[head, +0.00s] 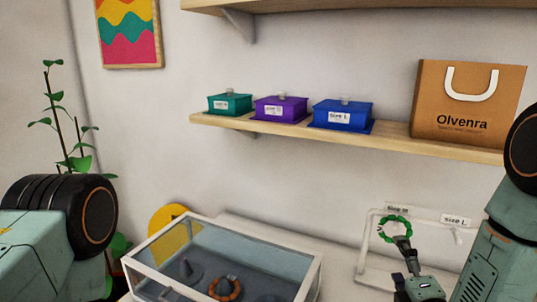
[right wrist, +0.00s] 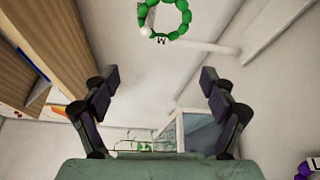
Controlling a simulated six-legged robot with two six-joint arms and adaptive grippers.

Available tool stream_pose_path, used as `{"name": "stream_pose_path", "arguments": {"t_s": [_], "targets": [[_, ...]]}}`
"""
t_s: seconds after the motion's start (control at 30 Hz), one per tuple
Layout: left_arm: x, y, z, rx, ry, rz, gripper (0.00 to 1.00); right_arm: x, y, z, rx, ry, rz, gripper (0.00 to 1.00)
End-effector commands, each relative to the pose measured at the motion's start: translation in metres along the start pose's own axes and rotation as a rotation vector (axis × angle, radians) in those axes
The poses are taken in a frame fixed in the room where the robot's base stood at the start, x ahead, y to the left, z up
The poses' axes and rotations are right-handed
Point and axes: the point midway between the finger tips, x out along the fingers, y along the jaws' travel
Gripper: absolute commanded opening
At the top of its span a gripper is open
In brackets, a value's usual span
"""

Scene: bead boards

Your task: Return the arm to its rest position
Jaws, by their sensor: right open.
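My right gripper (head: 403,262) is at the lower right of the head view, in front of a white stand (head: 364,262). In the right wrist view its two dark fingers stand wide apart with nothing between them (right wrist: 154,76). A green bead bracelet (head: 381,226) hangs at the stand's "size M" label (head: 397,208). In the right wrist view the bracelet (right wrist: 184,22) is at the top edge, beyond the fingertips and apart from them. A dark finger overlaps the bracelet's lower right in the head view. My left arm shows at the left edge; its gripper is out of view.
A glass-topped case (head: 313,277) with an orange bead bracelet (head: 236,289) stands left of the stand. A wall shelf (head: 390,141) holds teal, purple and blue boxes and a brown bag (head: 440,97). A "size L" label (head: 456,219) is on the stand's right.

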Motion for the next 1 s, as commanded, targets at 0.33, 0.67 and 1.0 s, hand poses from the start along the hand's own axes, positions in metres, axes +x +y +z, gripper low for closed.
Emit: {"name": "stream_pose_path", "arguments": {"t_s": [0.33, 0.67, 1.0], "targets": [[0.0, 0.0, 0.0, 0.0, 0.0, 0.0, 0.4, 0.053, 0.0, -0.001, -0.001, 0.001, 0.001, 0.84], [0.0, 0.0, 0.0, 0.0, -0.001, 0.0, 0.4, 0.104, 0.0, 0.0, 0.0, 0.0, 0.001, 0.84], [-0.025, 0.0, 0.0, 0.0, 0.0, 0.0, 0.4, 0.073, 0.016, -0.012, 0.0, 0.004, -0.007, 0.84]]}}
